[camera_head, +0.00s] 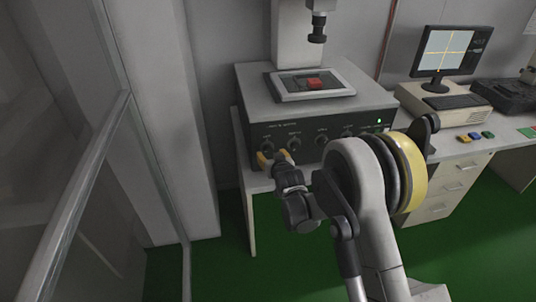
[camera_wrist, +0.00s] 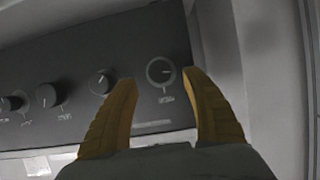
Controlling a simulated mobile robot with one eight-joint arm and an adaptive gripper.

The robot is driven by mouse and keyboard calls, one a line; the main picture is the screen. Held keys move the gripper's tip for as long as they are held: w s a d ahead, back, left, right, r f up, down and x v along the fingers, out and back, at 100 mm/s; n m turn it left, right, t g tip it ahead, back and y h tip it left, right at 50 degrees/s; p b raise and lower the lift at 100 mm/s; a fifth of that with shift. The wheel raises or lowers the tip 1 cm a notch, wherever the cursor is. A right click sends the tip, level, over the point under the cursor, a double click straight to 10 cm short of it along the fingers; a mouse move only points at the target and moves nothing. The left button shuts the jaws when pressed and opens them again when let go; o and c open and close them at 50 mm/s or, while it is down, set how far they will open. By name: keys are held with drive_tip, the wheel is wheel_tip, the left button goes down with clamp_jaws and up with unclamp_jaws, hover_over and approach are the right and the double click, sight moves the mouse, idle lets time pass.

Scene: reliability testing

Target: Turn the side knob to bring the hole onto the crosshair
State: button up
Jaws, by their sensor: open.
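The measuring machine (camera_head: 250,90) stands on the bench with a red part (camera_head: 314,83) on its stage. Its dark front panel has a row of knobs. My gripper (camera_head: 273,155) has yellow fingers, open and empty, at the panel's left end. In the wrist view, the end knob (camera_wrist: 161,71) appears between the fingertips of my gripper (camera_wrist: 158,80). I cannot tell whether the fingers touch it. Another knob (camera_wrist: 102,83) lies just left of it. The monitor (camera_head: 449,50) shows a yellow crosshair; no hole is discernible on it. I cannot tell which knob is the side knob.
A microscope-like head (camera_head: 317,27) hangs above the stage. A beige computer case (camera_head: 444,103) and several small coloured blocks are at the right on the bench. A pale column (camera_head: 178,110) stands close at the left. Green floor lies open below.

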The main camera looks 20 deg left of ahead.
sight(269, 151)
drive_tip(key=b+x, duration=0.1)
drive_tip(key=x, duration=0.4)
drive_tip(key=shift+w+a, duration=0.1)
drive_tip(key=c, duration=1.2)
